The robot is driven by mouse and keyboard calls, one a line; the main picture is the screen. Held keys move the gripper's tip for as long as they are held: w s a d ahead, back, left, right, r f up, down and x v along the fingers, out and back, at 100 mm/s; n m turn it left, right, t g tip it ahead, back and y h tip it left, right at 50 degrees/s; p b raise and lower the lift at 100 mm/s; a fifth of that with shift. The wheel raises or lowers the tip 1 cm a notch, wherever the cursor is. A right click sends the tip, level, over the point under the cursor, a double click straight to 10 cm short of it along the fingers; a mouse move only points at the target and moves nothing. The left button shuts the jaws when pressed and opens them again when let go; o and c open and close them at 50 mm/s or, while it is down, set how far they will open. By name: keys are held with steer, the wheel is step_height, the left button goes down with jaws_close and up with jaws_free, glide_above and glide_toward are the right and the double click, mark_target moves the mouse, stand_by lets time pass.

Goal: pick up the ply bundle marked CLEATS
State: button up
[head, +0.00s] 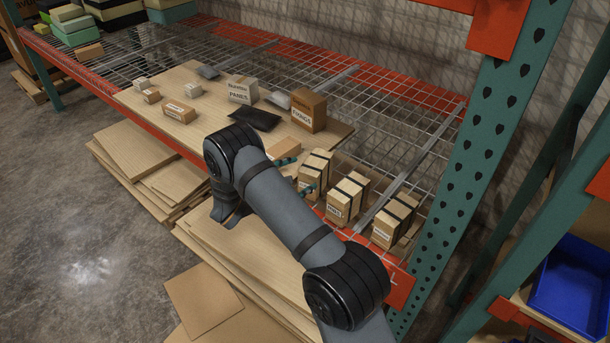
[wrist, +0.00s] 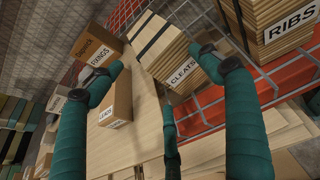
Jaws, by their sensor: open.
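The ply bundle marked CLEATS (wrist: 158,47) is a block of pale layered wood with dark straps and a white label. In the wrist view it lies ahead, between the tips of my open gripper (wrist: 160,65). The right finger's tip overlaps its right edge in the picture; I cannot tell if they touch. In the head view a strapped bundle, its label hidden, stands at the left of a row of bundles (head: 320,161). My gripper (head: 297,174) is beside its left side there, partly hidden by my arm.
The bundle marked RIBS (wrist: 268,24) stands close on the right in the wrist view. A brown carton (head: 309,113) and a small carton (wrist: 117,102) are near on the left. A third bundle (head: 396,221) stands near the orange shelf beam. A green rack upright (head: 500,130) rises at right.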

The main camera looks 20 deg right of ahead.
steer(key=shift+s+d, duration=0.1)
steer(key=shift+d, duration=0.55)
steer(key=p+x, duration=0.1)
steer(key=x, duration=0.4)
steer(key=shift+d+f, duration=0.15)
steer(key=shift+f, duration=0.05)
steer(key=shift+w, duration=0.35)
steer(key=shift+o, duration=0.2)
steer(key=shift+c, duration=0.6)
steer(key=shift+f, duration=0.1)
steer(key=c, duration=1.9)
jaws_close()
